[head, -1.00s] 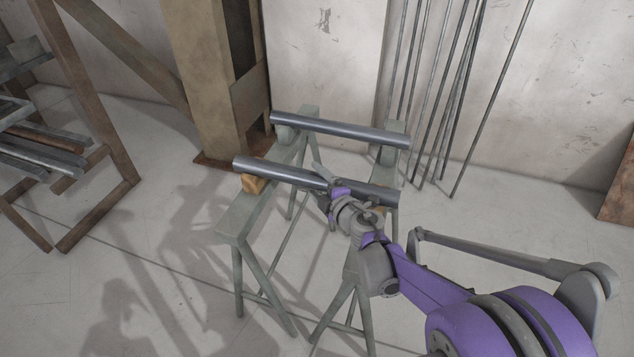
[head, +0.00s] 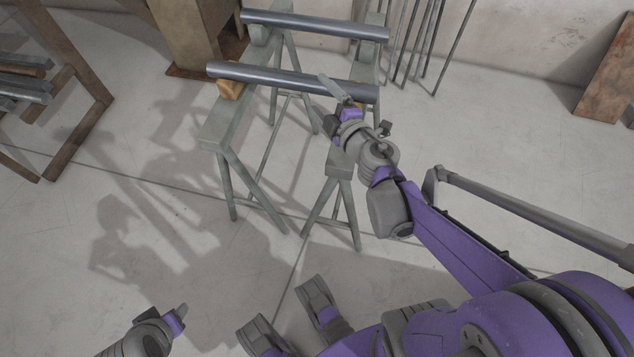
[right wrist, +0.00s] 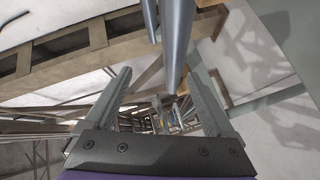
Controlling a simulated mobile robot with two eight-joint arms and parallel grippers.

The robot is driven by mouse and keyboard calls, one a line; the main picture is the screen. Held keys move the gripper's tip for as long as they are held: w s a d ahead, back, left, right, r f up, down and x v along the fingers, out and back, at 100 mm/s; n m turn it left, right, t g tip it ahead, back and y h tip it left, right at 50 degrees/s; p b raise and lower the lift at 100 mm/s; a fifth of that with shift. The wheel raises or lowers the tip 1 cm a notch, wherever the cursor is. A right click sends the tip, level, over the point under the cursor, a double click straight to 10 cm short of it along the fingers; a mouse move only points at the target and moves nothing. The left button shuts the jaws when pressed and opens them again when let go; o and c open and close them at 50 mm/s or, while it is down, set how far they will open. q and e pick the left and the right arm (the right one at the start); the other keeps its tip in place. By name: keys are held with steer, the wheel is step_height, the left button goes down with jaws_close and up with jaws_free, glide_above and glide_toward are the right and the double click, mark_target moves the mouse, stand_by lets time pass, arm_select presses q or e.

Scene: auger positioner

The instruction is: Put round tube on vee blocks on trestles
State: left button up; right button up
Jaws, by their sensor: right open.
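A long grey round tube (head: 270,77) lies level across the two green trestles in the head view. Its left part sits on a yellow-brown vee block (head: 230,89) on the left trestle (head: 215,128). My right gripper (head: 340,95) is open at the right part of the front tube; contact is unclear. In the right wrist view, its fingers (right wrist: 157,75) are apart and a tube (right wrist: 177,45) shows beyond them. My left gripper (head: 180,315) is at the bottom left, jaws unclear.
A rack with metal bars (head: 25,88) stands at the left. Thin rods (head: 450,45) lean on the back wall, and a rusty plate (head: 605,75) leans at the right. A wooden post (head: 185,30) stands behind the trestles. The floor before them is clear.

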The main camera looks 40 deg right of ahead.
steer(key=s+a+f+m+g, duration=0.1)
steer(key=s+f+m+g, duration=0.1)
steer(key=s+m, duration=0.1)
steer(key=s+a+f+m+g+h, duration=0.1)
steer(key=s+m+g, duration=0.1)
steer(key=s+m, duration=0.1)
steer(key=s+a+f+m+g+h, duration=0.1)
steer(key=s+f+m+g, duration=0.1)
steer(key=m, duration=0.2)
steer(key=shift+s+a+f+m, duration=0.35)
steer(key=shift+s+a+m, duration=0.05)
steer(key=s+a+f+m+g+y, duration=0.1)
steer(key=s+a+f+g+y, duration=0.3)
steer(key=s+a, duration=0.6)
step_height(320, 180, down, 2)
steer(key=shift+a+f+m+g+y, duration=0.1)
steer(key=shift+a+m+g+y, duration=0.2)
steer(key=shift+a+g, duration=0.3)
steer(key=shift+s, duration=0.1)
